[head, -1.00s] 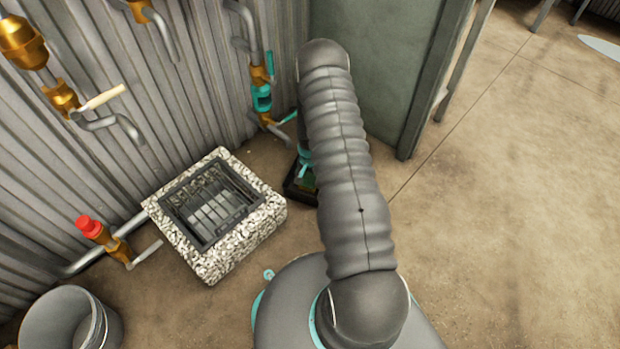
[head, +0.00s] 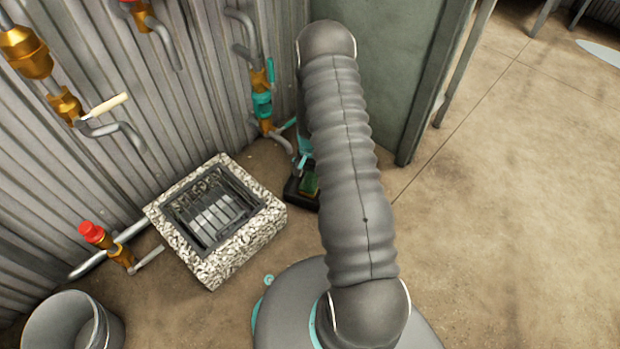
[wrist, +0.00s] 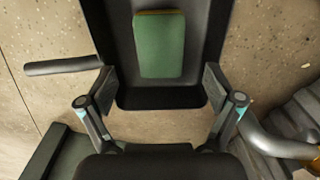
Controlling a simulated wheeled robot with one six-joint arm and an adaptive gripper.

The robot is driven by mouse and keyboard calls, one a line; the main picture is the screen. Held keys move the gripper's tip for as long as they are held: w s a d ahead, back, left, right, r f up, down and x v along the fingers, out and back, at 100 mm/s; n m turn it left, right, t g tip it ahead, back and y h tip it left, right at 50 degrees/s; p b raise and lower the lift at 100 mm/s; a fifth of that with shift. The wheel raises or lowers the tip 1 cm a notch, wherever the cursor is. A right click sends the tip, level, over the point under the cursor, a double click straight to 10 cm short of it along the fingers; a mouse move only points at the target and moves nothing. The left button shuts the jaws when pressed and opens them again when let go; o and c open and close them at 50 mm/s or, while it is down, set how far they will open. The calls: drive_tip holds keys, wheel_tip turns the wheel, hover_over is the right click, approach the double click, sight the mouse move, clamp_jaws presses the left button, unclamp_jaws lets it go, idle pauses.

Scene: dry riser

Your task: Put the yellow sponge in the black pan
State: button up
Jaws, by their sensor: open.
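The black pan (wrist: 108,30) fills the upper middle of the wrist view; its corner (head: 293,196) shows beside my arm in the head view. The sponge (wrist: 159,48) lies in the pan, green face up, with a thin yellow edge at its far end. My arm hides most of the gripper and part of the pan in the head view.
A stone-rimmed grated drain (head: 262,232) stands left of the pan. A corrugated wall with pipes and brass valves (head: 64,103) runs behind it. A grey bucket (head: 62,318) stands at bottom left. A green-grey panel (head: 395,70) is behind my arm.

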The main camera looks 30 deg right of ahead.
wheel_tip(320, 180, up, 4)
wheel_tip(320, 180, up, 17)
drive_tip(key=n+t, duration=0.1)
drive_tip(key=n, duration=0.1)
hover_over(310, 183)
drive_tip(key=a, duration=0.4)
drive_tip(key=s+a+r+n+t, duration=0.1)
drive_tip(key=s+a+r, duration=0.1)
drive_tip(key=r, duration=0.4)
drive_tip(key=s+a+r+n, duration=0.1)
drive_tip(key=s+a+r, duration=0.1)
drive_tip(key=r, duration=0.5)
drive_tip(key=s+a+r+n+t, duration=0.1)
drive_tip(key=s+a+r, duration=0.2)
drive_tip(key=s+r, duration=0.3)
drive_tip(key=s+a+r+n+t, duration=0.1)
drive_tip(key=s+a+r+n, duration=0.15)
drive_tip(key=s+r, duration=0.35)
drive_tip(key=s+a+r+n, duration=0.1)
drive_tip(key=s+r, duration=0.1)
drive_tip(key=s, duration=0.4)
drive_tip(key=s+a+r+n+t, duration=0.1)
drive_tip(key=s+a+r, duration=0.1)
drive_tip(key=s, duration=0.4)
drive_tip(key=shift+s+t, duration=0.2)
drive_tip(key=shift+t, duration=0.1)
wheel_tip(310, 183, up, 6)
drive_tip(key=p, duration=0.6)
drive_tip(key=shift+p, duration=0.3)
drive_tip(key=shift+r, duration=0.1)
